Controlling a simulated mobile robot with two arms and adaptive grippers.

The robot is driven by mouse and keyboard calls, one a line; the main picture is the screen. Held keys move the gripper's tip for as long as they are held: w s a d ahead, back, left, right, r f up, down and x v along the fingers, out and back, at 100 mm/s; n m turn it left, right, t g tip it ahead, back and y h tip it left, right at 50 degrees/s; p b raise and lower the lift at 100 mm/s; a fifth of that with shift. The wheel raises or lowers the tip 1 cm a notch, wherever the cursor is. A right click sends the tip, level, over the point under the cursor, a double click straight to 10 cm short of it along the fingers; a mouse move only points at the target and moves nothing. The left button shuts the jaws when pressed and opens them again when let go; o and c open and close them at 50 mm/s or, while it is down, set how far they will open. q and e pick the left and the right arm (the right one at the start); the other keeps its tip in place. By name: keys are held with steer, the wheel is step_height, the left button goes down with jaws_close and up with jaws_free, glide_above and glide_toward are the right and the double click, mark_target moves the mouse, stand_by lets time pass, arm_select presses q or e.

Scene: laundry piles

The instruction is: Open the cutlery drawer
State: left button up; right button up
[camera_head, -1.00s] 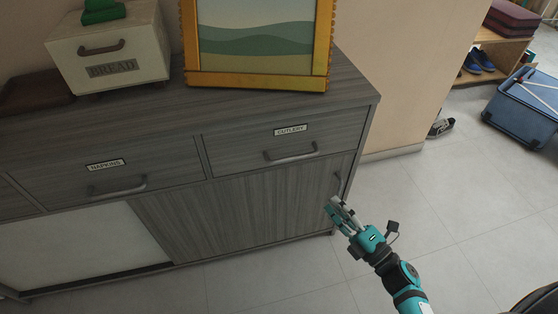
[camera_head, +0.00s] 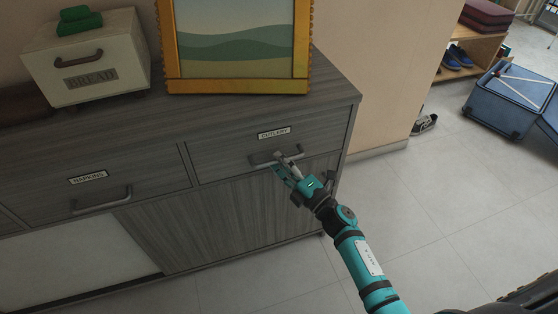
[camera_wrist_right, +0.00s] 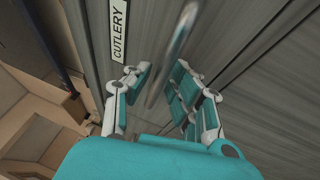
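The cutlery drawer (camera_head: 228,157) is the right-hand drawer of a grey wood-grain sideboard, with a "CUTLERY" label (camera_head: 274,133). It looks shut, its front flush with the cabinet. Its metal bar handle (camera_head: 262,160) is partly hidden by my right gripper (camera_head: 281,165). In the right wrist view, my right gripper (camera_wrist_right: 157,91) is open, and the handle (camera_wrist_right: 172,55) runs into the gap between its fingers. I cannot tell whether the fingers touch it. The label (camera_wrist_right: 118,32) also shows there. My left gripper is not in view.
The napkins drawer (camera_head: 60,186) is to the left and looks shut. A white bread box (camera_head: 90,68) and a gold-framed picture (camera_head: 240,86) stand on top. A shoe (camera_head: 424,124) and a blue crate (camera_head: 505,103) are on the floor at right, with clear tiles between.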

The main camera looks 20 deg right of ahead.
steer(key=shift+w+a+r, duration=0.1)
steer(key=shift+w+a, duration=0.1)
steer(key=shift+w, duration=0.2)
steer(key=shift+c, duration=0.3)
jaws_close()
